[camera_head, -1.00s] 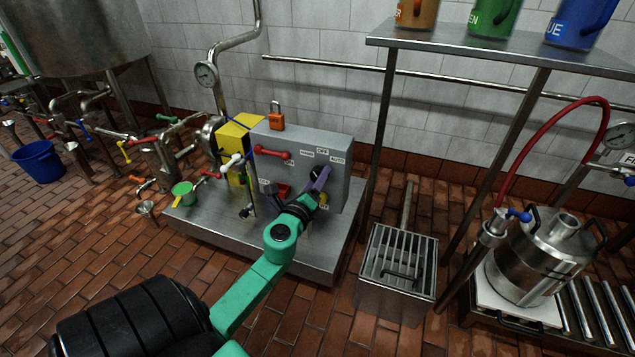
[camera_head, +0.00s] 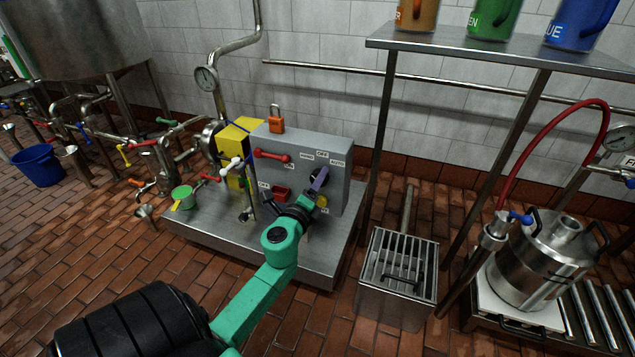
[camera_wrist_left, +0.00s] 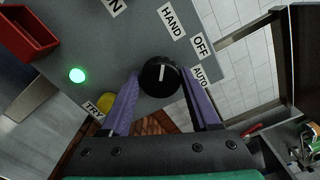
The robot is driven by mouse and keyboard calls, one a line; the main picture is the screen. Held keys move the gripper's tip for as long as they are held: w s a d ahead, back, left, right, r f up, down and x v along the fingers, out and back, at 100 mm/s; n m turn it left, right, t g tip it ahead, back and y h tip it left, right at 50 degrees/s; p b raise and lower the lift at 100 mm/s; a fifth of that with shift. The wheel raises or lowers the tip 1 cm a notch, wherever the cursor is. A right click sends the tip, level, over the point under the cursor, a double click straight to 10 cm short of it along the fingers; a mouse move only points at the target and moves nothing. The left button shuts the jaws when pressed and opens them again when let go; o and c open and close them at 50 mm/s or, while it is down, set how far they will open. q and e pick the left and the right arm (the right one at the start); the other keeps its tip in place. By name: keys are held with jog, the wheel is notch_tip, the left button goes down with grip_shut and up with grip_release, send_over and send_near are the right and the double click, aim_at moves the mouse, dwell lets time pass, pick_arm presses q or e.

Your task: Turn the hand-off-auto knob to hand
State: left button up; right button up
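The hand-off-auto knob (camera_wrist_left: 160,76) is round and black with a white pointer line. In the wrist view the line points up, roughly toward the HAND label (camera_wrist_left: 171,22). The OFF label (camera_wrist_left: 201,45) and AUTO label (camera_wrist_left: 199,77) lie to its right. The knob is on the grey control box (camera_head: 340,187), and it partly shows behind a purple finger in the head view. My left gripper (camera_wrist_left: 162,83) is open, with one purple finger on each side of the knob. Whether the fingers touch it cannot be told. My right gripper is not in view.
A green lamp (camera_wrist_left: 77,75), a red box-shaped part (camera_wrist_left: 28,30) and a yellow part (camera_wrist_left: 107,100) are near the knob. An orange padlock (camera_head: 276,118) is on top of the box. A red-handled lever (camera_head: 272,155) is on its face. A shelf post stands right of it.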

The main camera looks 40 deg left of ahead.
pick_arm(q)
jog(key=shift+o, duration=1.1)
jog(key=b+v, duration=0.4)
jog(key=v, duration=1)
jog(key=shift+s, duration=0.3)
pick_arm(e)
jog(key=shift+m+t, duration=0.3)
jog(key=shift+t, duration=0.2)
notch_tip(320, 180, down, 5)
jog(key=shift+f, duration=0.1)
pick_arm(q)
jog(key=shift+d, duration=0.15)
